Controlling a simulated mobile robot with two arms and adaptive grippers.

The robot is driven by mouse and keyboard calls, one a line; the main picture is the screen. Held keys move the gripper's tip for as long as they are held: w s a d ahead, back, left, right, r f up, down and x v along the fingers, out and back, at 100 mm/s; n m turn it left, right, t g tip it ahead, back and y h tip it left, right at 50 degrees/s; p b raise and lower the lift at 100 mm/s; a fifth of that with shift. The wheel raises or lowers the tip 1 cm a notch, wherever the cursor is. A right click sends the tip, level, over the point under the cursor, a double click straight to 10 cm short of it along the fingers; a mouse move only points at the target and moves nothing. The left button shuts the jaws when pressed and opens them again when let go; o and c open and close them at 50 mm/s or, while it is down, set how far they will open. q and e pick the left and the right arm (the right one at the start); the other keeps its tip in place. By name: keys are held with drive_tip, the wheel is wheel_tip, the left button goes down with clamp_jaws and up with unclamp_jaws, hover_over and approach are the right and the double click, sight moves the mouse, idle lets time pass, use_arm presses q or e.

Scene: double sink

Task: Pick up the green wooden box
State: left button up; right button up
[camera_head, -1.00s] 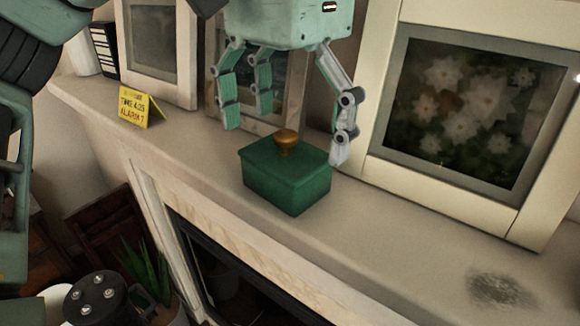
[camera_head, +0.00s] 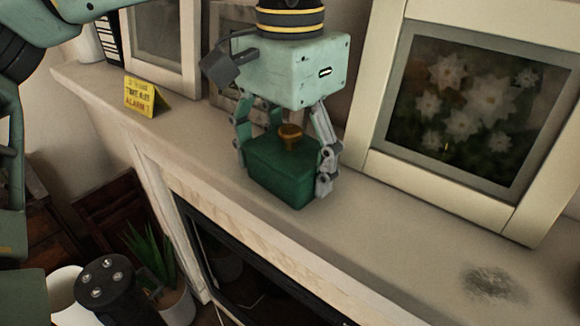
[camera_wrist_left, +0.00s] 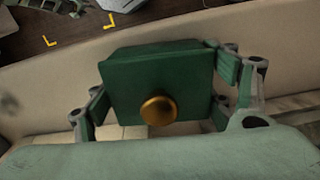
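The green wooden box (camera_head: 283,176), with a round brass-coloured knob (camera_head: 290,137) on its lid, sits upright on the pale mantel shelf. My left gripper (camera_head: 284,168) is over it from above, with its fingers down on opposite sides of the box. The fingers look closed in against the sides. In the left wrist view the box (camera_wrist_left: 155,75) lies between the fingers, which appear to touch its left and right sides, with the knob towards the palm. Part of the lid is hidden behind the gripper in the head view. My right gripper is not in view.
A framed flower picture (camera_head: 460,110) stands to the right of the box, and other frames (camera_head: 165,45) lean behind to the left. A yellow folded sign (camera_head: 146,97) stands left on the mantel shelf (camera_head: 400,225). A potted plant (camera_head: 160,270) is below.

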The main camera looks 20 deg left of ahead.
use_arm(q)
drive_tip(key=c, duration=0.7)
